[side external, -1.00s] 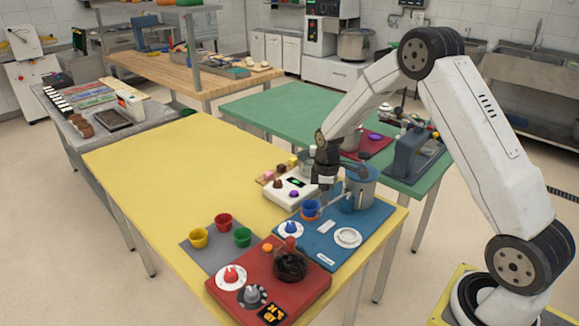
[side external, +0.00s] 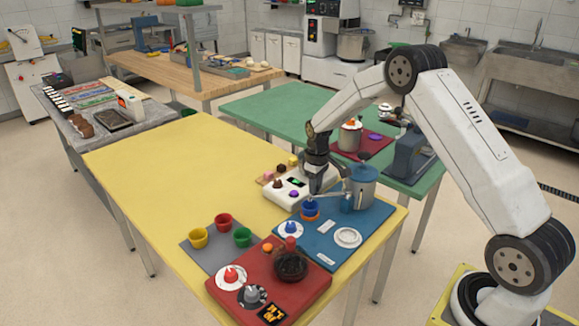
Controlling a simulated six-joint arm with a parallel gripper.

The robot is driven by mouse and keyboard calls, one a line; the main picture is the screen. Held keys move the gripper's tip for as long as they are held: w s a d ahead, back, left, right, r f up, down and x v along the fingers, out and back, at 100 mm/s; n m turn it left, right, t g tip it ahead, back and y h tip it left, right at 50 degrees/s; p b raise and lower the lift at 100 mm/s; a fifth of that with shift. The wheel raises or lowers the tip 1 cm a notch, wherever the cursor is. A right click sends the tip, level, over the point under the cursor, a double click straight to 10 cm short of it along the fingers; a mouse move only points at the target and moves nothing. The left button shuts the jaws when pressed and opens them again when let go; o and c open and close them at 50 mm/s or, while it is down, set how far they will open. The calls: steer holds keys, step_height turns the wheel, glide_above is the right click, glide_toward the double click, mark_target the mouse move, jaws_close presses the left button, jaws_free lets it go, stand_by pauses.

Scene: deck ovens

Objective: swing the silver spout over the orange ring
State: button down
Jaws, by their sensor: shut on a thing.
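The silver spout (side external: 329,196) reaches left from the grey-blue pot (side external: 361,186) on the blue mat. My gripper (side external: 316,192) points down at the spout's outer end and is shut on it, though the fingertips are small in view. The orange ring (side external: 311,217) lies on the mat under a blue cup (side external: 310,208). The spout's free end appears just above the cup and ring, close to them in the picture. I cannot tell from this single angle whether it is exactly over the ring's centre.
A white dish (side external: 348,237) and a blue knob on a white dial (side external: 290,228) lie on the mat. A red panel (side external: 306,293) is in front. The yellow table (side external: 170,170) is clear at left.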

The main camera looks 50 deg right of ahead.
steer(key=shift+w, duration=0.1)
steer(key=shift+c, duration=2.1)
jaws_free()
steer(key=shift+r, duration=3.95)
steer(key=shift+s+a+r, duration=0.15)
steer(key=shift+s+a, duration=0.2)
steer(key=shift+a, duration=0.1)
steer(key=s+a+t, duration=0.1)
steer(key=s+a, duration=0.6)
steer(key=s, duration=0.3)
steer(key=s+a+m+t, duration=0.1)
steer(key=s+a, duration=0.7)
steer(key=s, duration=0.3)
steer(key=shift+s+r+t, duration=0.25)
steer(key=shift+t, duration=0.05)
